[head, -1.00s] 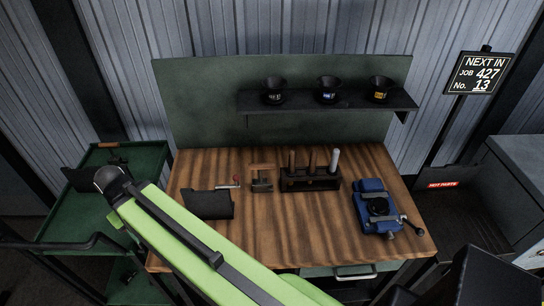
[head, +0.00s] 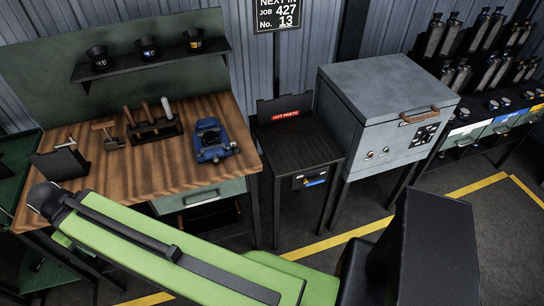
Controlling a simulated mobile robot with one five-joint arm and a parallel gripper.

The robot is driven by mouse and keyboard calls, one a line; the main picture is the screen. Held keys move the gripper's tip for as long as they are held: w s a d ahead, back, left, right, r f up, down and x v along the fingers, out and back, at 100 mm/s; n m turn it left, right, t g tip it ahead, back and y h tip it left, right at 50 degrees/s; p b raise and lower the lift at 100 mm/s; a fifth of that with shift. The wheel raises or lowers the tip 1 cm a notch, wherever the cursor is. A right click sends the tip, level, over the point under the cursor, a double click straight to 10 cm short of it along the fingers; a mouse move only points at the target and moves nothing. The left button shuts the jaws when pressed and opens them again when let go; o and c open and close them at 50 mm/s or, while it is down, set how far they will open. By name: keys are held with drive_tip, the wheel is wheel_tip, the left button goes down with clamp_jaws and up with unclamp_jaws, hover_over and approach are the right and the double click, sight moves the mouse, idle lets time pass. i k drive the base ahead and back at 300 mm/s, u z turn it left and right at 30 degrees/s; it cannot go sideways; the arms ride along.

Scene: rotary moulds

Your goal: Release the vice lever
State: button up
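The blue vice (head: 208,141) sits on the wooden workbench (head: 185,179), near its right edge. A small dark lever end (head: 236,148) shows at the vice's right side; its exact position is too small to tell. My green arm crosses the lower left of the head view, in front of the bench. My gripper is not in view, and nothing of mine touches the vice in the picture.
A tool block (head: 155,131) with upright handles stands left of the vice. A shelf (head: 150,61) with several dark cups hangs above. A black hot-parts stand (head: 300,140) and a grey oven-like box (head: 385,95) stand right. Yellow-lined floor (head: 340,238) lies in front.

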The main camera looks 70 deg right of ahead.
sight(237, 151)
drive_tip(key=z, duration=0.7)
drive_tip(key=k, duration=0.2)
drive_tip(key=z, duration=3.1)
drive_tip(key=k, duration=1.95)
drive_tip(key=u, duration=1.15)
drive_tip(key=i, duration=1)
